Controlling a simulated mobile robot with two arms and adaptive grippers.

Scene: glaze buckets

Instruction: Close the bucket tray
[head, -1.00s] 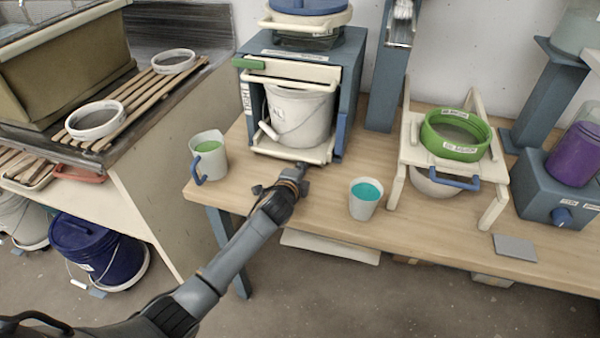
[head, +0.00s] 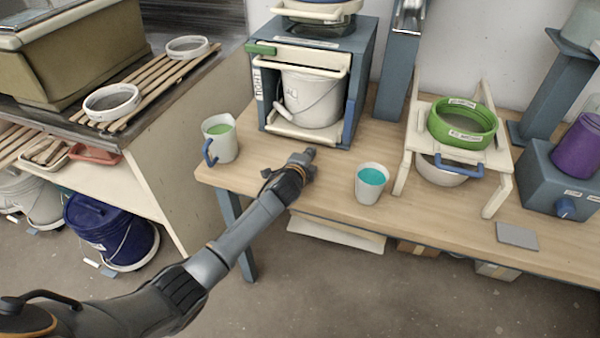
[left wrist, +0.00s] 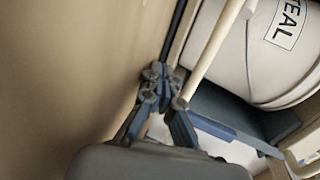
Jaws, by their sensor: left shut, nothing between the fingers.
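The bucket tray (head: 290,131) is a cream frame low in the blue cabinet (head: 361,60). Its front lip lies near the cabinet's front edge; I cannot tell whether it is fully in. A white bucket (head: 312,98) with a wire handle stands on it. My left gripper (head: 309,154) is shut and empty, just in front of the tray lip over the table. In the left wrist view the shut fingers (left wrist: 165,85) are beside a cream rail (left wrist: 215,50), with a white bucket labelled TEAL (left wrist: 290,60) behind. Contact is unclear. My right gripper is not in view.
A mug of green glaze (head: 222,145) stands left of my left gripper, and a cup of teal glaze (head: 369,190) to its right. A cream stand (head: 410,152) with a green ring (head: 455,124) is further right.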

